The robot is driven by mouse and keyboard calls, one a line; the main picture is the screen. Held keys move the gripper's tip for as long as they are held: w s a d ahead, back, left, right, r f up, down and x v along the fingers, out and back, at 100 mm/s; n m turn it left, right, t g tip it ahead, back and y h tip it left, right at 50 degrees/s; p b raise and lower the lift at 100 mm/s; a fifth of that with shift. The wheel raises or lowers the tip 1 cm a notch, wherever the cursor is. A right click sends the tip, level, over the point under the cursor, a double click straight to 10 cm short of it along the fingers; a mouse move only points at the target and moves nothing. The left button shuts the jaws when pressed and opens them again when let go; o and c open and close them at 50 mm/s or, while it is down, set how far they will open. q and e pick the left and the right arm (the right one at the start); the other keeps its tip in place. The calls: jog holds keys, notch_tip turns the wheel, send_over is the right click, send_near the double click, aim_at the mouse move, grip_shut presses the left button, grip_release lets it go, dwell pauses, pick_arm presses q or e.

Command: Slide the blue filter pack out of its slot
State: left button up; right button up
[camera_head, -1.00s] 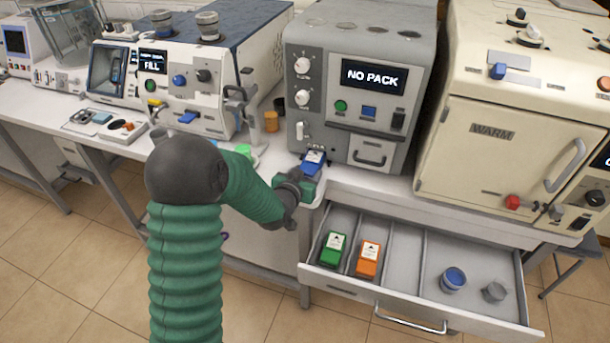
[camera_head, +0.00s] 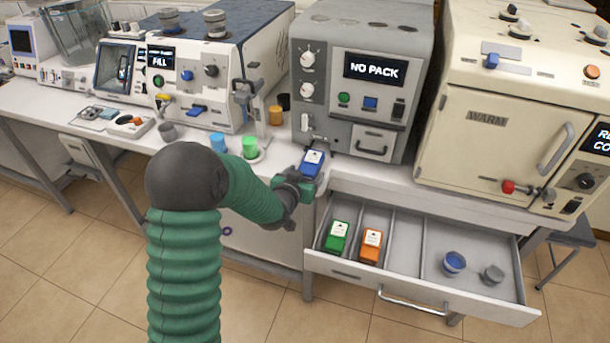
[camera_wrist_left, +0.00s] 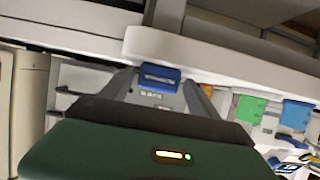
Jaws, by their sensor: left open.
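The blue filter pack (camera_head: 313,161) has a white label and sits at the bench's front edge, before the grey machine (camera_head: 368,70) whose display reads NO PACK. My left gripper (camera_head: 306,183) is at the pack's near end. In the left wrist view the blue pack (camera_wrist_left: 159,77) shows between the two spread fingers (camera_wrist_left: 160,88). The fingers are open, with no clear contact seen. The pack's lower part is hidden in the head view, so I cannot tell how it is seated. My right gripper is in neither view.
Below is an open drawer (camera_head: 400,275) with a green pack (camera_head: 337,237), an orange pack (camera_head: 371,245), a blue cup (camera_head: 454,263) and a grey cup (camera_head: 491,275). A green cup (camera_head: 250,147) and a blue cup (camera_head: 218,141) stand left of the gripper.

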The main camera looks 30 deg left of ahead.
pick_arm(q)
jog(key=shift+o, duration=0.3)
jog(key=shift+d+r, duration=0.1)
jog(key=b+v, duration=0.8)
jog(key=v, duration=0.9)
jog(key=shift+f+b, duration=0.2)
jog(key=shift+b, duration=0.2)
jog(key=shift+f, duration=0.1)
